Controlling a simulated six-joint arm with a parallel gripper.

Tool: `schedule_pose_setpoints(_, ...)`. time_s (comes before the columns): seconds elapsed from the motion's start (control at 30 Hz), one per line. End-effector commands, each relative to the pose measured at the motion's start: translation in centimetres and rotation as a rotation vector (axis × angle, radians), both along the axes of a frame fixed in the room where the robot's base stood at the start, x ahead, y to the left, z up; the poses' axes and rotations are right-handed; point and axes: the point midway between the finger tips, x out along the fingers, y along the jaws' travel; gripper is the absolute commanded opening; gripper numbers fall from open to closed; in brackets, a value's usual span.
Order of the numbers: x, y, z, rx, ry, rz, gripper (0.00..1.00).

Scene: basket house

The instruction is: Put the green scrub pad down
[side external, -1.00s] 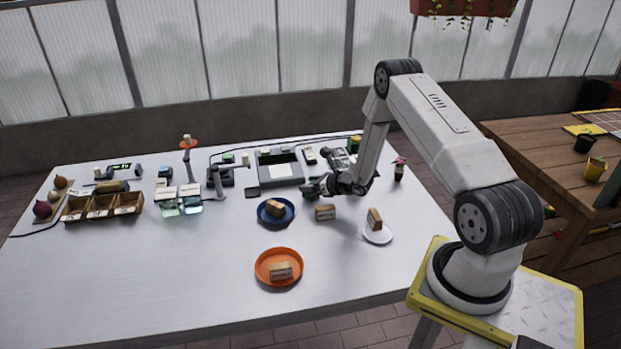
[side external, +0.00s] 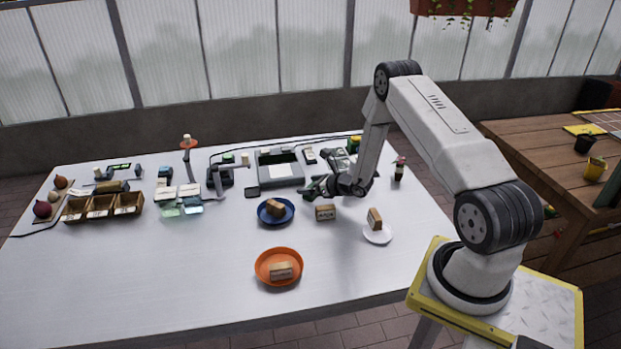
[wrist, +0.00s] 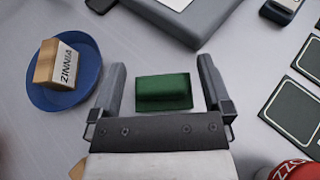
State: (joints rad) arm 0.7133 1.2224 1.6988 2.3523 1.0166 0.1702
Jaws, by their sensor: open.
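The green scrub pad (wrist: 163,92) lies flat on the grey table, between the two fingers of my gripper (wrist: 162,82) in the wrist view. The fingers are open, with a gap on each side of the pad. In the side view my gripper (side external: 310,188) is low over the table, behind the blue plate and in front of the grey device. The pad is hard to make out in the side view, being small and beside the fingers.
A blue plate (wrist: 38,98) with a ZINNIA block (wrist: 60,64) is left of my gripper. The grey device (side external: 279,168) stands behind it. A loose block (side external: 325,212), an orange plate (side external: 262,275) and a white plate (side external: 377,238) are nearer. The front left table is clear.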

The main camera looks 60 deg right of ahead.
Motion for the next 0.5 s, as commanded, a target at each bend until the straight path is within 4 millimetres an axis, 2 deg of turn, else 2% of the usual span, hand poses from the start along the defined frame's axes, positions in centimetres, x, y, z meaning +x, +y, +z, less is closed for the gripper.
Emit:
schedule_pose_setpoints(0.27, -1.6, -0.1, 0.8, 0.001, 0.002, -0.003, 1.00)
schedule_pose_setpoints(0.5, -4.5, -0.1, 2.0, 0.001, 0.000, -0.004, 1.00)
